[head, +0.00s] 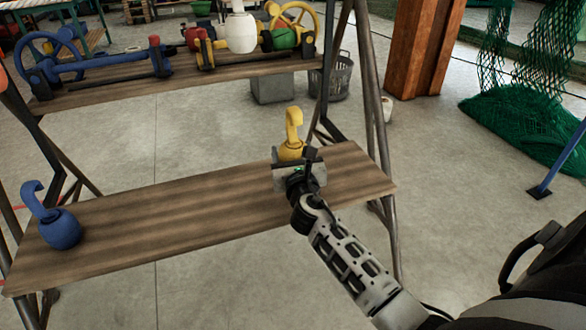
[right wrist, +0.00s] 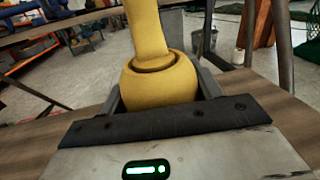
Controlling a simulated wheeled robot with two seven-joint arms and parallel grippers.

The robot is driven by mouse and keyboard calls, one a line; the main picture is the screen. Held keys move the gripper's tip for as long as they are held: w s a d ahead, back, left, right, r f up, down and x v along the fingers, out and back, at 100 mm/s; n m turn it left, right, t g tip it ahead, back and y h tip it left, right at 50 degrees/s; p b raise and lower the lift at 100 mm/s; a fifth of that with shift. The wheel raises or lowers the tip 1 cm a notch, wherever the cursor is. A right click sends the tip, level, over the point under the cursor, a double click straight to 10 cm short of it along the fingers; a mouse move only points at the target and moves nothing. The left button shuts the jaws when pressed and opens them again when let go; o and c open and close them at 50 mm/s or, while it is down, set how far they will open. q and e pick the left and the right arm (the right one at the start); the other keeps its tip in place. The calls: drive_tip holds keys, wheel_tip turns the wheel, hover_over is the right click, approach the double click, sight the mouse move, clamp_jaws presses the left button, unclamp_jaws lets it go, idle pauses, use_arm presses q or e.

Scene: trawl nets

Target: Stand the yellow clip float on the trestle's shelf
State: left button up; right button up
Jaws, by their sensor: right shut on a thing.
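The yellow clip float (head: 292,140) is upright, its hook on top, over the right part of the trestle's wooden shelf (head: 170,218). My right gripper (head: 293,157) is shut on its round body. In the right wrist view the yellow float (right wrist: 160,82) sits between the two fingers of the gripper (right wrist: 160,95). The float's base is hidden behind the gripper, so I cannot tell whether it touches the shelf. A blue clip float (head: 60,228) stands at the shelf's left end. My left gripper is not in view.
An upper shelf (head: 120,88) holds blue, red and yellow valve-like parts and a white float (head: 240,30). Trestle legs (head: 372,90) stand at the right. A grey bin (head: 338,76) and green netting (head: 530,120) are beyond. The shelf's middle is clear.

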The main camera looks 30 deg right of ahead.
wheel_tip(320, 180, down, 3)
drive_tip(key=shift+w+d+f+b, duration=0.1)
drive_tip(key=shift+w+f+b, duration=0.1)
drive_tip(key=shift+b, duration=0.85)
drive_tip(key=shift+f, duration=0.25)
drive_tip(key=shift+r, duration=0.15)
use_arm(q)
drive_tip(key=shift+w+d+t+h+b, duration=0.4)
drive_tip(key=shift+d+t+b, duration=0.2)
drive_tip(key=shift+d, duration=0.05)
use_arm(e)
drive_tip(key=shift+f, duration=0.65)
drive_tip(key=o, duration=1)
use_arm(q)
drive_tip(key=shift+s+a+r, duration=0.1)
